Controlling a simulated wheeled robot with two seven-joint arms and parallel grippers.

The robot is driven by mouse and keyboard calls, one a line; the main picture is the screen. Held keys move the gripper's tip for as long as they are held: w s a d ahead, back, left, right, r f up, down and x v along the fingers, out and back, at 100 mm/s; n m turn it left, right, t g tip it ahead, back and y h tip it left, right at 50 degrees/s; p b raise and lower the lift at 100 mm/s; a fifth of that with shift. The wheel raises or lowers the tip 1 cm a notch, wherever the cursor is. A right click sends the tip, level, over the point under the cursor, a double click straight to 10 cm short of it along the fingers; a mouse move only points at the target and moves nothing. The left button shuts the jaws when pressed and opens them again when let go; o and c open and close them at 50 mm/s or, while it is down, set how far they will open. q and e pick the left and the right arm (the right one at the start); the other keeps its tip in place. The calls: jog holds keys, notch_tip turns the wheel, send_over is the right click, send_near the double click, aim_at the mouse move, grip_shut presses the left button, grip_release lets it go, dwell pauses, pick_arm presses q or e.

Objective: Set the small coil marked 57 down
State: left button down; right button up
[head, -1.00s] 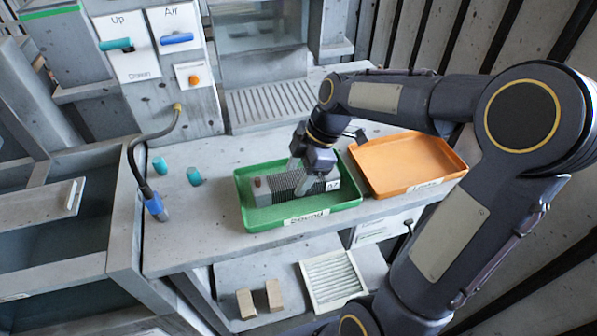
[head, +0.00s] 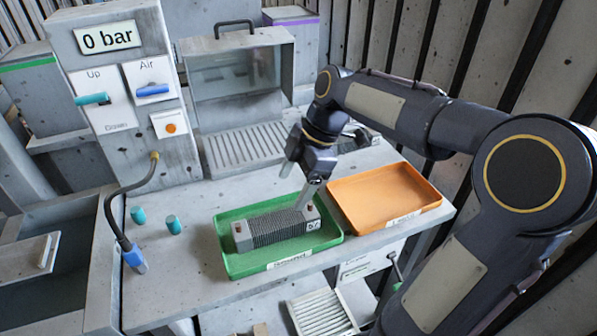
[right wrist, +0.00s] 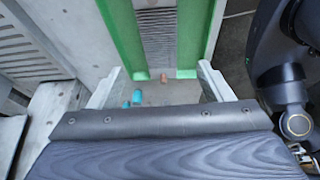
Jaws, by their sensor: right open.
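The small grey finned coil (head: 275,229) lies flat inside the green tray (head: 252,268), with a brown stub at each end and a white number tag on its right end. The tag is too blurred to read surely. In the right wrist view, the coil's fins (right wrist: 157,40) show between the green tray's walls (right wrist: 192,35). My right gripper (head: 306,190) is above the coil's right end, open and empty. Its two spread fingers also show in the right wrist view (right wrist: 160,88). My left gripper is not in view.
An orange tray (head: 432,212), empty, stands right of the green tray. Two teal plugs (head: 155,222) stand on the bench at left, near a hose with a blue tip (head: 135,262). Behind are a grated, windowed chamber (head: 243,150) and a panel reading 0 bar (head: 107,38).

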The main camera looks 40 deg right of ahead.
jog(key=s+a+f+m+t, duration=0.2)
jog(key=s+a+m, duration=0.2)
jog(key=s+m, duration=0.3)
jog(key=s+a+f+m+t, duration=0.2)
jog(key=s+a+f+m, duration=0.1)
jog(key=s+m, duration=0.5)
jog(key=shift+s+a+f+m, duration=0.2)
jog(key=shift+a+f+m, duration=0.15)
jog(key=shift+a+m, duration=0.5)
jog(key=shift+d+r+p, duration=0.2)
jog(key=shift+r+p, duration=0.7)
